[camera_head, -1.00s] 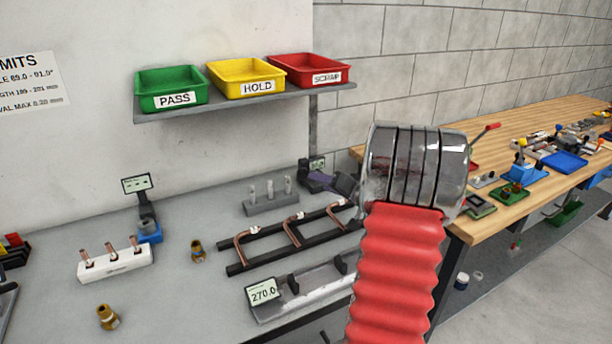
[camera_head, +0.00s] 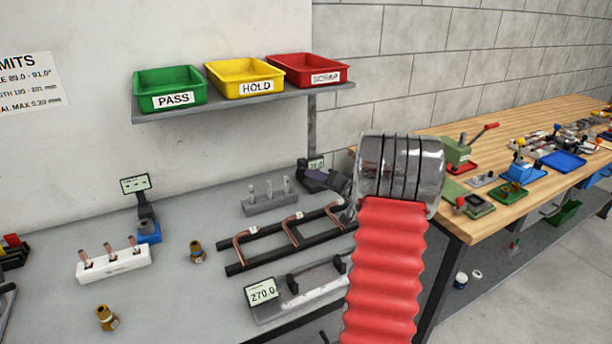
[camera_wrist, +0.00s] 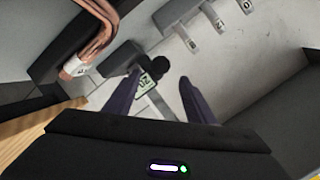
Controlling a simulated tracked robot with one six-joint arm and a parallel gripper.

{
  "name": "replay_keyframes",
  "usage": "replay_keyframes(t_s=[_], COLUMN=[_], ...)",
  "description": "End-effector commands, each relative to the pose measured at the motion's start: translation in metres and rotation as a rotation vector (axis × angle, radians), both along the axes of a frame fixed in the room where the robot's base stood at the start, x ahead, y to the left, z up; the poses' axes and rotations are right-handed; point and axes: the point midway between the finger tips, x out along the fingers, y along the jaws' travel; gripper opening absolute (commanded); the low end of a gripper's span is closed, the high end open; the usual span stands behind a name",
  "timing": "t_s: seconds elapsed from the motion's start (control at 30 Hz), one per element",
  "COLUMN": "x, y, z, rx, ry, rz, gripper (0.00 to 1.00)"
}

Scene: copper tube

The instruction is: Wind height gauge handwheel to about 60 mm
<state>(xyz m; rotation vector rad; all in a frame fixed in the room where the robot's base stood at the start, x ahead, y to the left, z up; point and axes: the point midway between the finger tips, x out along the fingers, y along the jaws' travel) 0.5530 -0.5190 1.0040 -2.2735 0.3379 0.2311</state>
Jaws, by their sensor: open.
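The height gauge shows in the wrist view as a small pale display (camera_wrist: 146,84) whose digits seem to begin with 20, on a pale upright bar. A round black knob (camera_wrist: 160,65), apparently its handwheel, is beside the display. My gripper (camera_wrist: 160,78) is open, its two purple fingers on either side of the gauge, with the knob just beyond the fingertips. I cannot tell whether they touch. In the head view the gauge's display (camera_head: 316,164) shows at the back of the bench behind my gripper (camera_head: 318,178); most of the gauge is hidden.
A bent copper tube (camera_wrist: 97,45) on a dark rack lies close at upper left in the wrist view. A grey pin stand (camera_head: 270,205) and the 270.0 length gauge (camera_head: 262,291) are nearby. PASS, HOLD and SCRAP trays stand on a shelf (camera_head: 240,101) above.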

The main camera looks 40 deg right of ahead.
Motion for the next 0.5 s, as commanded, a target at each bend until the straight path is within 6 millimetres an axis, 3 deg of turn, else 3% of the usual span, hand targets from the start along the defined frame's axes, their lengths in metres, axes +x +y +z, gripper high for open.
replay_keyframes(t_s=[0.5], x=[0.072], y=[-0.011], z=[-0.02], rx=[-0.001], ry=[-0.001], rz=[0.002], gripper=[0.5])
